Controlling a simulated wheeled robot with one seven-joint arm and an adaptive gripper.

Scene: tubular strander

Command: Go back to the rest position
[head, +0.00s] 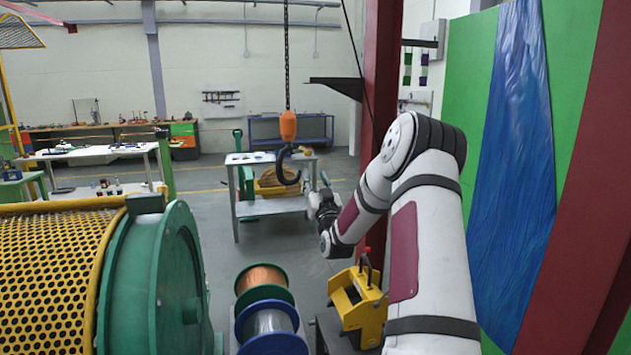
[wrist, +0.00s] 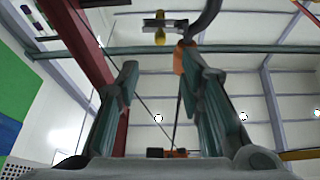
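My arm reaches forward on the right of the head view, with my gripper (head: 324,207) at its far end, near the right side of a grey metal table (head: 268,208). In the wrist view my gripper (wrist: 158,85) points up at the ceiling. Its two fingers stand wide apart with nothing between them but the background, so it is open and empty. A dark hook (head: 287,168) with an orange block (head: 288,126) hangs on a chain just left of the gripper in the head view. The hook (wrist: 205,20) also shows beyond the fingertips in the wrist view.
The green drum end (head: 155,285) of the strander with its yellow mesh guard (head: 52,275) fills the lower left. Wire spools (head: 262,280) and a yellow fixture (head: 358,308) stand below my arm. A red column (head: 379,90) rises behind it. Floor is open between the tables.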

